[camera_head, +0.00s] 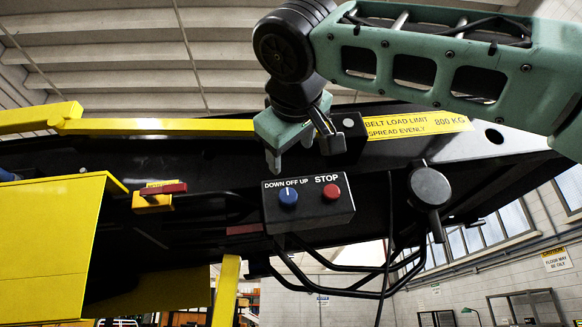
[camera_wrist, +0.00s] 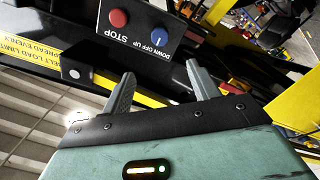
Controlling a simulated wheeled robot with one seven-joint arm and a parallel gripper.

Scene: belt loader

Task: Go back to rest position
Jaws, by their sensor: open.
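My gripper (camera_head: 292,155) hangs from my arm in front of the belt loader's dark side, just above the control box (camera_head: 325,215). Its two fingers stand apart with nothing between them, and they also show in the wrist view (camera_wrist: 158,90). The control box has a blue knob (camera_head: 288,197) marked DOWN OFF UP and a red STOP button (camera_head: 332,191). The knob's white mark points up, toward OFF. In the wrist view the box appears upside down, with the red button (camera_wrist: 119,18) and blue knob (camera_wrist: 159,37) beyond the fingertips. The fingers look apart from both.
A red-handled latch on a yellow block (camera_head: 155,197) sits left of the box. A black round-headed lever (camera_head: 430,187) stands to the right. A yellow rail (camera_head: 155,127) and load-limit label (camera_head: 415,127) run behind my gripper. A yellow housing (camera_head: 45,250) fills the lower left.

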